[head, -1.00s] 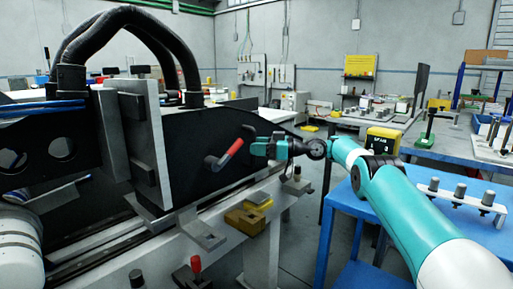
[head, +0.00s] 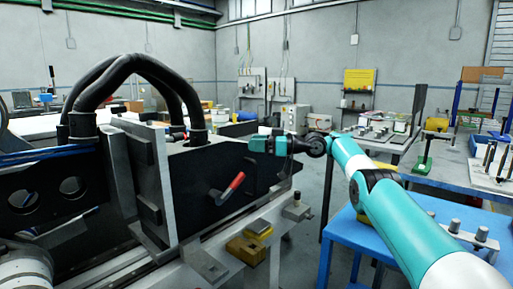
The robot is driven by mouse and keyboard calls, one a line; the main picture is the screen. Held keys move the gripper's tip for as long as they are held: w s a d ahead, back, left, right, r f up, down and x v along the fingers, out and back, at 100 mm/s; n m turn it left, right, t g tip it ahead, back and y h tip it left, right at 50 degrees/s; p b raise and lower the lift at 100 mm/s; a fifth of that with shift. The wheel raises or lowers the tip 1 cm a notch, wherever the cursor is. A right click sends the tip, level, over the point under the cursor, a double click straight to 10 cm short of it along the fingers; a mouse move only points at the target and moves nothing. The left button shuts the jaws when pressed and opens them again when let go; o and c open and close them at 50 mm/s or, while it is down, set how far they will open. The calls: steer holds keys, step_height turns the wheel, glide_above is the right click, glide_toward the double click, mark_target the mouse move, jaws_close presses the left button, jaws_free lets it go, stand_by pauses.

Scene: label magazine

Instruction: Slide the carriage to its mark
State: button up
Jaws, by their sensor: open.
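The carriage (head: 198,166) appears as a large dark block with a pale upright plate (head: 157,178) at its left end, sitting over rails at the left. A lever with a red grip (head: 236,181) sticks out of its near side and slants up to the right. My gripper (head: 253,144) is teal and black, with its jaws open and pointing left. It is above and to the right of the red grip, apart from it in the picture, in front of the carriage's upper right part. I cannot make out which mark belongs to the carriage.
Thick black hoses (head: 140,75) arch over the carriage. A blue table (head: 350,232) stands right of the bench, under my arm. Open floor shows between them.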

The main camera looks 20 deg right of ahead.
step_height(320, 180, up, 8)
steer(key=p, duration=0.7)
steer(key=m+t+h+b, duration=0.9)
steer(key=h+b, duration=0.2)
glide_toward(256, 177)
steer(key=shift+g, duration=0.3)
steer(key=p+x, duration=0.9)
steer(key=shift+w+r, duration=0.25)
steer(key=shift+w+a+f+p, duration=0.1)
steer(key=shift+w+p, duration=0.25)
steer(key=shift+w, duration=0.3)
jaws_close()
